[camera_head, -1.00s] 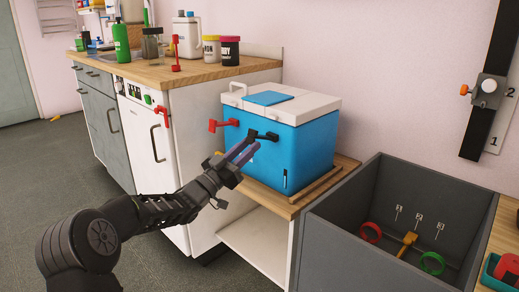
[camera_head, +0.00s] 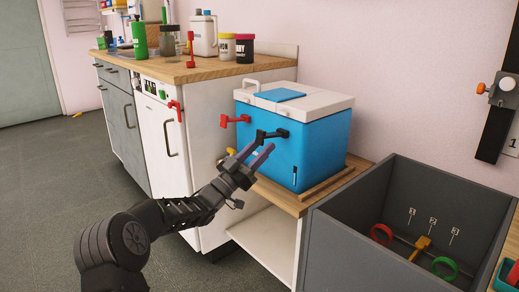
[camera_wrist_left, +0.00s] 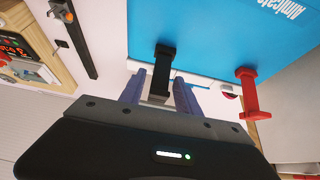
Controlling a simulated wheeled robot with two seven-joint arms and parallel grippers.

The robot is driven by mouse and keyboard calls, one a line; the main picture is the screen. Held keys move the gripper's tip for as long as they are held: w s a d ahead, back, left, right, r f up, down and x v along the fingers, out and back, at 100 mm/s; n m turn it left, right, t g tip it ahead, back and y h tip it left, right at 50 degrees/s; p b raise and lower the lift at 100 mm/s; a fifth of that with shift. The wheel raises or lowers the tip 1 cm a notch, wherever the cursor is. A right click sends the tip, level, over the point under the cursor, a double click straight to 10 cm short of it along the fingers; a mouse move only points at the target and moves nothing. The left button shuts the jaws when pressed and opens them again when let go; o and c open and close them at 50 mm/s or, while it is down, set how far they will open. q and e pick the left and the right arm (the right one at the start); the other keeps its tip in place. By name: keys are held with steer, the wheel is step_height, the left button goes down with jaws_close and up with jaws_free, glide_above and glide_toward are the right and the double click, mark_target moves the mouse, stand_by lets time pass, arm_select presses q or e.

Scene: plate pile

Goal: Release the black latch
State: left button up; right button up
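The black latch (camera_head: 270,135) is a T-shaped handle on the front of a blue cooler box (camera_head: 322,145) with a white lid. My left gripper (camera_head: 258,152) is open just in front of and below it. In the left wrist view, the black latch (camera_wrist_left: 162,70) lies between the two purple fingers of the left gripper (camera_wrist_left: 160,85), with a gap showing on each side. Contact cannot be made out. A red latch (camera_head: 235,120) sits left of the black one and also shows in the left wrist view (camera_wrist_left: 250,95). My right gripper is not in view.
A grey open bin (camera_head: 345,245) with red, orange and green handles stands to the right. A wooden-topped counter (camera_head: 190,70) with bottles and jars is behind left. A low wooden shelf (camera_head: 285,200) carries the box. The floor at left is free.

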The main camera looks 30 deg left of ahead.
arm_select(q)
steer(key=shift+o, duration=0.8)
steer(key=shift+s+a, duration=0.1)
steer(key=shift+a, duration=0.05)
steer(key=shift+s+a, duration=0.1)
steer(key=p+v, duration=0.2)
steer(key=v, duration=0.5)
steer(key=shift+s+f, duration=0.2)
